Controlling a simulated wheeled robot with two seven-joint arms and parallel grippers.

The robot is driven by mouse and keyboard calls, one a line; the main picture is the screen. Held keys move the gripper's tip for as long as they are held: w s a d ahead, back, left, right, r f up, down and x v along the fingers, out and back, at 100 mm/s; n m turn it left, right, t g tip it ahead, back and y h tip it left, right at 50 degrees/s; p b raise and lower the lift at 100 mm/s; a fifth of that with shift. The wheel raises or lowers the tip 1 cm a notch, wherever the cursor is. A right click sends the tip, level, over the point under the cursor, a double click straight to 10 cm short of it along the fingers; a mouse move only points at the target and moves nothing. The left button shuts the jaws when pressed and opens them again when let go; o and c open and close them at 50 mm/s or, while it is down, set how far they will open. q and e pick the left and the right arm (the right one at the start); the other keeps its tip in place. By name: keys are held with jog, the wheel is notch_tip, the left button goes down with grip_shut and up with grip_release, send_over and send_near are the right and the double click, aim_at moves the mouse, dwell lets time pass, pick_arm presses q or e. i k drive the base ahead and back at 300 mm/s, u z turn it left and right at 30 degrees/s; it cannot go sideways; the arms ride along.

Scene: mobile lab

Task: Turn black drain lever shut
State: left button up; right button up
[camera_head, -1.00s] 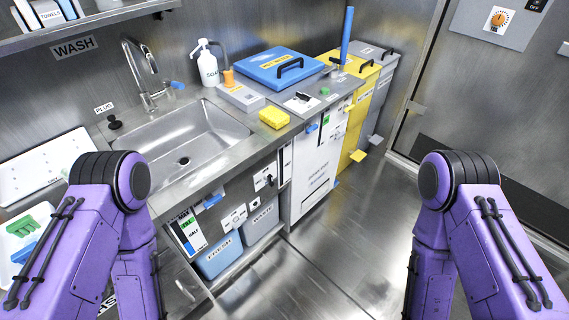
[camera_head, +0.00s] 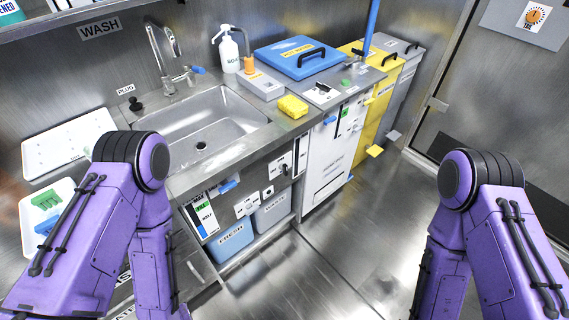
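A small black lever (camera_head: 285,169) sits on a white plate on the cabinet front below the sink's right end. A second black handle (camera_head: 322,89) lies on a white plate on the counter right of the yellow sponge. The labels at both are too small to read, so I cannot tell which is the drain lever. The steel sink (camera_head: 222,120) looks empty, with a dark drain hole (camera_head: 201,146) in its floor. My purple arms stand at the left and right, well short of both levers. Neither gripper is in view.
A yellow sponge (camera_head: 293,106), soap bottle (camera_head: 229,52) and blue-lidded box (camera_head: 300,58) stand on the counter. A black plug (camera_head: 135,103) sits at the sink's back left. The steel floor (camera_head: 365,235) between my arms is clear.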

aim_at(283, 167)
jog(key=u, duration=2.05)
jog(key=k, duration=1.2)
jog(key=z, duration=2.2)
jog(key=i, duration=0.5)
